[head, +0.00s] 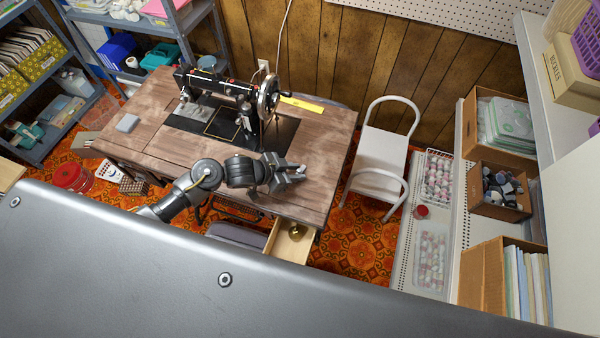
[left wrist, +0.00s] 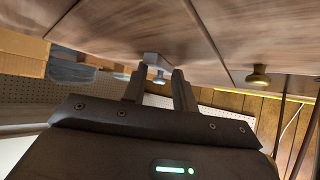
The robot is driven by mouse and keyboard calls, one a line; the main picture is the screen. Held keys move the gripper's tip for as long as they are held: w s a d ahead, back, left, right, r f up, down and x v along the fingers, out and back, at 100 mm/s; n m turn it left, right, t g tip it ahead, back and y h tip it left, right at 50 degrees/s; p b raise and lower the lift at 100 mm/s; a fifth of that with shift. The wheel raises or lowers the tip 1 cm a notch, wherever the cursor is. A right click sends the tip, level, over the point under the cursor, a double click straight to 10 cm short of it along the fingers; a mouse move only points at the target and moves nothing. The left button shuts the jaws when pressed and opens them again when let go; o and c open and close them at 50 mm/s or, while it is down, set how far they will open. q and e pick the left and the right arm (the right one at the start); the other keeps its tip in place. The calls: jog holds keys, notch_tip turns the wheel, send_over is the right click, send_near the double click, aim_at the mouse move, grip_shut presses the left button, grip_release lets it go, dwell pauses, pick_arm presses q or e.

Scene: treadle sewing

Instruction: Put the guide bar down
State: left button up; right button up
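The guide bar appears to be the small pale grey piece with a silver screw knob (left wrist: 158,70) in the left wrist view, resting against the wooden tabletop. In the head view a small light piece (head: 301,169) shows at the fingertips of my left gripper (head: 291,176), over the right front part of the sewing table (head: 322,165). In the left wrist view my left gripper (left wrist: 158,82) has its fingers apart. The piece shows between or just past the tips, with no clear contact on either side. My right gripper is out of view.
The black sewing machine (head: 225,88) stands behind the gripper. A yellow strip (head: 302,104) lies at the table's back right. A drawer (head: 285,243) is open at the front. A brass knob (left wrist: 258,76) shows in the left wrist view. A white chair (head: 380,165) stands right.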

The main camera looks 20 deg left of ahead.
pick_arm(q)
grip_shut()
jog(key=shift+r, duration=0.5)
jog(key=s+r, duration=1.2)
jog(key=s, duration=0.2)
jog(key=shift+d, duration=0.15)
